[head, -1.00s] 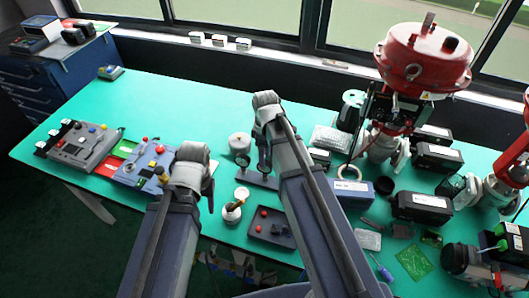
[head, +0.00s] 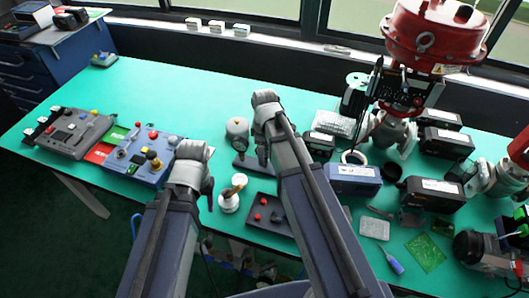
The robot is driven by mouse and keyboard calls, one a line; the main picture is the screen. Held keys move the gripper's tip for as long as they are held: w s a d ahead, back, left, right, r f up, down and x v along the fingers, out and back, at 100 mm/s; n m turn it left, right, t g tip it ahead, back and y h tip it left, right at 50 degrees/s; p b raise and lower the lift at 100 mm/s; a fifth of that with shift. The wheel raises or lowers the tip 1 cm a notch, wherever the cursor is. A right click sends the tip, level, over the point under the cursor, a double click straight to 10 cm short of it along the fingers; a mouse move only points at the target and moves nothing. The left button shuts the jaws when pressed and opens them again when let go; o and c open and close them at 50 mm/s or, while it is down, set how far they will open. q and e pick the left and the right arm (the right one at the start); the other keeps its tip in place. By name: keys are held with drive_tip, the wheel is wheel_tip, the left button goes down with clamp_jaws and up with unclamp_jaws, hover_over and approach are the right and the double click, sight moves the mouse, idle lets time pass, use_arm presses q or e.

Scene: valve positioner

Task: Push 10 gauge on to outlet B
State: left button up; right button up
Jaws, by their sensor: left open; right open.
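A dark stand (head: 246,163) near the middle of the table bears small round dark gauges (head: 241,146); their markings are too small to read. My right gripper (head: 262,152) is open beside this stand and hides part of it. My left gripper (head: 207,188) is open and empty, over the table's front edge, between the blue panel box and a white pot with a brush. A blue panel box (head: 143,158) with knobs and coloured parts lies to its left. A black positioner (head: 400,90) is on the red valve (head: 432,35). I cannot make out outlet B.
A grey round canister (head: 237,128) stands behind the gauges. The white pot (head: 229,202) and a dark tray (head: 271,215) with red caps lie near the front edge. Boxes and tools crowd the right side. The back left of the green table (head: 170,90) is clear.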

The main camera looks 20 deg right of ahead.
clamp_jaws()
idle(0.4)
idle(0.5)
idle(1.3)
